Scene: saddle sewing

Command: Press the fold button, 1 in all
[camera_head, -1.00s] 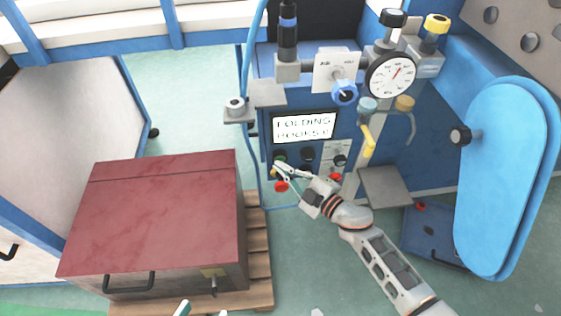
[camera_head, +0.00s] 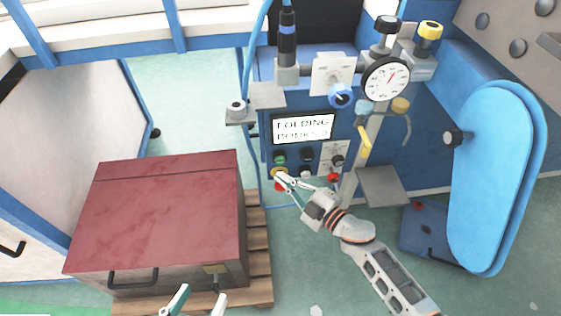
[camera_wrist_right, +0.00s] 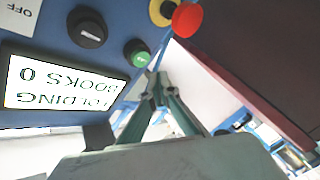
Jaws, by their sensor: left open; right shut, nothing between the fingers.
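The machine's control panel (camera_head: 318,150) stands at the centre, with a lit display (camera_head: 303,128) reading "FOLDING BOOKS 0". Below it is a green button (camera_head: 280,155), also seen in the right wrist view (camera_wrist_right: 137,51). Which one is the fold button I cannot read. My right gripper (camera_head: 281,179) is shut and empty in front of the panel's lower left buttons, partly covering them; contact cannot be told. My left gripper (camera_head: 198,302) is open and empty at the bottom edge.
A dark red-topped box (camera_head: 160,215) stands on a wooden pallet (camera_head: 260,260) at left. A black knob (camera_wrist_right: 87,27) and a second red button (camera_head: 333,178) are on the panel. A gauge (camera_head: 386,79) sits above, and a blue door-like part (camera_head: 497,180) stands at right.

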